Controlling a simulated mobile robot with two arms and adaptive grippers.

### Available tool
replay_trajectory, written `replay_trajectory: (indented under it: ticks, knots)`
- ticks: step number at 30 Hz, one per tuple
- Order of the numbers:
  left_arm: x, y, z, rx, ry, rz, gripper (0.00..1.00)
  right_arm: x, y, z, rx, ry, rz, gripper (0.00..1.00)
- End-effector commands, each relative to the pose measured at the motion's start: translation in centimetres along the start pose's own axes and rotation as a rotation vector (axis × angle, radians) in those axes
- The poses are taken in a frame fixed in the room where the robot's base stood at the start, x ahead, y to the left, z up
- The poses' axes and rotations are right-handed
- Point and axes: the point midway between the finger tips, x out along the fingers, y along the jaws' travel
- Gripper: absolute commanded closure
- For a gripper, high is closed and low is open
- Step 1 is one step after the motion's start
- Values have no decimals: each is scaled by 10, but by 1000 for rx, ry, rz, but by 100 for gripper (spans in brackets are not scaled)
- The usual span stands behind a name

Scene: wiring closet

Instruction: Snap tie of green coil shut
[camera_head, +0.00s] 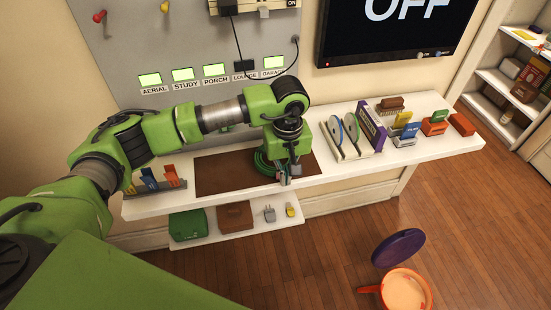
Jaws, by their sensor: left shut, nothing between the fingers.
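A green coil (262,163) lies on the brown mat (222,174) on the white shelf. My left arm reaches in from the left, and my left gripper (285,181) points down at the coil's right side, near the mat's front edge. Its fingers are shut with nothing visible between them. The gripper and wrist hide part of the coil. The coil's tie cannot be made out, so I cannot tell whether it is open or shut. My right gripper is not in view.
Upright discs (350,131) and a purple box (371,127) stand right of the mat. A holder with blue and orange pieces (160,181) stands left. A lower shelf holds a green box (187,224) and a brown box (234,216). An orange bucket (405,291) sits on the floor.

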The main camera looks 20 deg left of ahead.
Motion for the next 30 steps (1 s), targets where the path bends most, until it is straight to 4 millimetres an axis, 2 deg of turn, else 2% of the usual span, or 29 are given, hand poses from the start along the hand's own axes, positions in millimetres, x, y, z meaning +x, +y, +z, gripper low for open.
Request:
replay_trajectory:
  ticks: [10, 30]
  knots:
    - [0, 0, -1, -1, 0, 0, 100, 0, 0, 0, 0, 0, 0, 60]
    - [1, 0, -21, -1, 1, -1, 100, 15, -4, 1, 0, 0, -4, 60]
